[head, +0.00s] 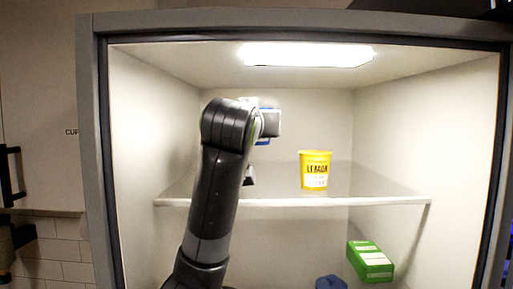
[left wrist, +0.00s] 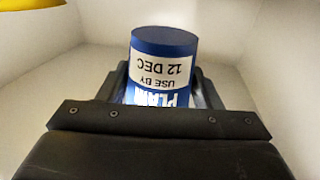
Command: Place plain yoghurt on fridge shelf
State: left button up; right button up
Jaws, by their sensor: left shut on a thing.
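The plain yoghurt (left wrist: 163,62) is a blue tub with a white label reading "USE BY 12 DEC" and part of "PLAIN", upside down in the left wrist view. My left gripper (left wrist: 165,90) is shut on it. In the head view my left arm reaches into the open fridge above the fridge shelf (head: 290,201). The wrist hides most of the tub there; only bits of blue (head: 263,142) show. My right gripper is in neither view.
A yellow lemon tub (head: 315,170) stands on the shelf, right of my left gripper. Below the shelf are a green box (head: 370,262) and a blue object (head: 330,283), cut off by the frame. The shelf's right part is clear.

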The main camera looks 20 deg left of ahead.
aim_at(285, 266)
jog(key=k+l, duration=0.1)
jog(key=k, duration=0.9)
